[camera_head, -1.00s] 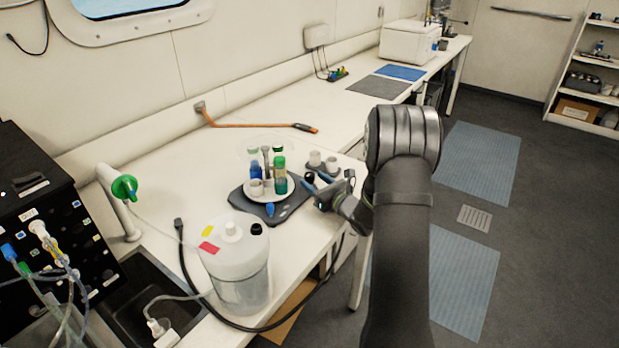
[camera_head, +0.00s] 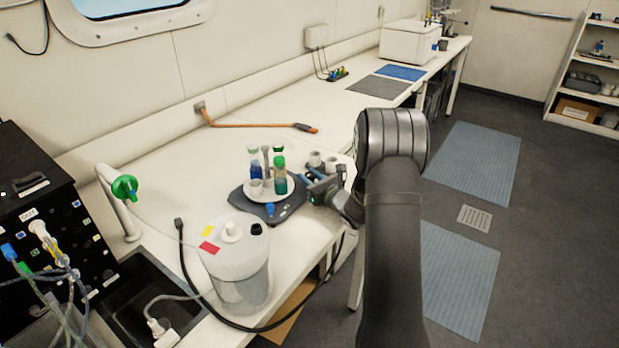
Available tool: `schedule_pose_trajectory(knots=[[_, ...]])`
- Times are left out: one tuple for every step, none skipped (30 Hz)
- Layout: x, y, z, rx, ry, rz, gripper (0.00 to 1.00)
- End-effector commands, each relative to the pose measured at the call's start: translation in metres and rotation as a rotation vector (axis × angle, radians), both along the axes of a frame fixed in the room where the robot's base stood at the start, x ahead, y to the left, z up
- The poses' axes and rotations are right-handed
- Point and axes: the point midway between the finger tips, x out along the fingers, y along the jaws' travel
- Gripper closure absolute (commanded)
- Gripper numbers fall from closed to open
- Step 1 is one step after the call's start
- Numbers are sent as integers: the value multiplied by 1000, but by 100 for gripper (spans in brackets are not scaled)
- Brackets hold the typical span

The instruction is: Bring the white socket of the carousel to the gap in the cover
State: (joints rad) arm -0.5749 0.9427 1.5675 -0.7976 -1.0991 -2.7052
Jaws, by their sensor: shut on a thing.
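The carousel (camera_head: 262,197) is a round white plate on a dark grey base (camera_head: 240,200) on the bench. It bears a green-capped green tube (camera_head: 280,176), a blue tube (camera_head: 256,172), a grey central post (camera_head: 266,160) and a white cup-like socket (camera_head: 256,188) at the front left. A small blue piece (camera_head: 270,209) shows at the base's front. The cover and its gap cannot be made out clearly. My gripper (camera_head: 304,180) is at the carousel's right side, its blue fingertips close to the plate's edge. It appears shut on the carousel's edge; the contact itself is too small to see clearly.
White cups (camera_head: 315,158) stand just behind my gripper. A sink (camera_head: 150,290) and a green-knobbed tap (camera_head: 125,188) are at left. The bench behind is mostly clear.

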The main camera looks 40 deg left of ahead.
Motion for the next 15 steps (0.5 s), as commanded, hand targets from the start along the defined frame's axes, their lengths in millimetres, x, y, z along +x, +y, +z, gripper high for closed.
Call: schedule_pose_trajectory(knots=[[-1, 1, 1, 1, -1, -13, 93], [-1, 1, 1, 2, -1, -26, 93], [-1, 1, 1, 3, -1, -46, 93], [-1, 1, 1, 3, -1, -63, 93], [-1, 1, 1, 3, -1, -80, 93], [-1, 2, 2, 3, -1, -104, 93], [-1, 2, 2, 3, -1, -122, 93], [-1, 1, 1, 3, -1, -140, 93], [-1, 1, 1, 3, -2, -163, 93], [-1, 1, 2, 4, -1, -178, 93], [-1, 2, 2, 4, -1, -193, 93], [0, 1, 2, 4, -2, -210, 93], [0, 1, 2, 3, -2, -222, 93], [0, 1, 1, 3, -2, -233, 93], [0, 1, 1, 3, -2, -244, 93]])
